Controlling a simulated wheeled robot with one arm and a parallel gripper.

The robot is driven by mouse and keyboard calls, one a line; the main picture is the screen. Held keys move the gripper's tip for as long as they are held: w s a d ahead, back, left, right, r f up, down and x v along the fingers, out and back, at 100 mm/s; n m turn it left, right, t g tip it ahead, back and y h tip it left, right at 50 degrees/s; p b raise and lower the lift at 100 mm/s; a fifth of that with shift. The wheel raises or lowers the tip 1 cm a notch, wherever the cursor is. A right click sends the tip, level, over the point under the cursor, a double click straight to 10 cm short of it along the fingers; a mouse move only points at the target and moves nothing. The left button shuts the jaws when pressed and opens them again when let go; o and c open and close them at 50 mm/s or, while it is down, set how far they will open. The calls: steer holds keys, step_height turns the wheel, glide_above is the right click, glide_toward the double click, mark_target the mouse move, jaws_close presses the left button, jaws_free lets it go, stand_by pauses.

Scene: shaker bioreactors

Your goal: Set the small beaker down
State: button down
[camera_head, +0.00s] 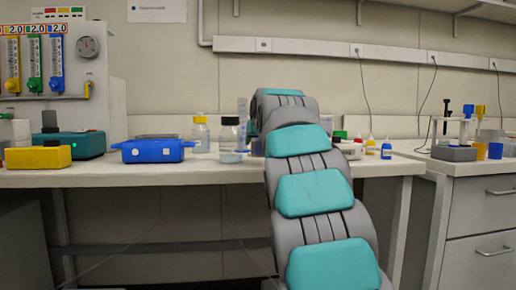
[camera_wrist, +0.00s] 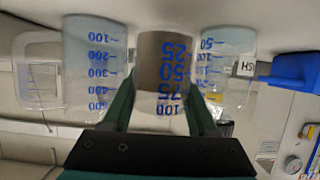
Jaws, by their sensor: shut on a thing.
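In the wrist view, which is upside down, my gripper (camera_wrist: 160,95) is shut on the small beaker (camera_wrist: 172,70), one finger on each side. The small beaker has blue marks up to 100 and looks grey-brown toward its base. Its base is close to the pale bench top (camera_wrist: 160,10); I cannot tell if it touches. A larger clear beaker (camera_wrist: 92,65) with marks to 500 stands to its left in the picture, and another clear marked vessel (camera_wrist: 228,65) stands to its right. In the head view my arm hides the gripper and the small beaker.
On the bench (camera_head: 130,177) stand a dark-capped bottle (camera_head: 230,140), a yellow-capped bottle (camera_head: 201,134), a blue device (camera_head: 153,150) and a yellow box (camera_head: 38,157). Small dropper bottles (camera_head: 386,149) stand right of my arm. A rack (camera_head: 454,153) sits on the right counter. The wrist view shows a blue object (camera_wrist: 295,72) at right.

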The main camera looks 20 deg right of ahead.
steer(key=shift+f, duration=0.95)
steer(key=shift+f, duration=0.15)
steer(key=shift+c, duration=2.3)
jaws_free()
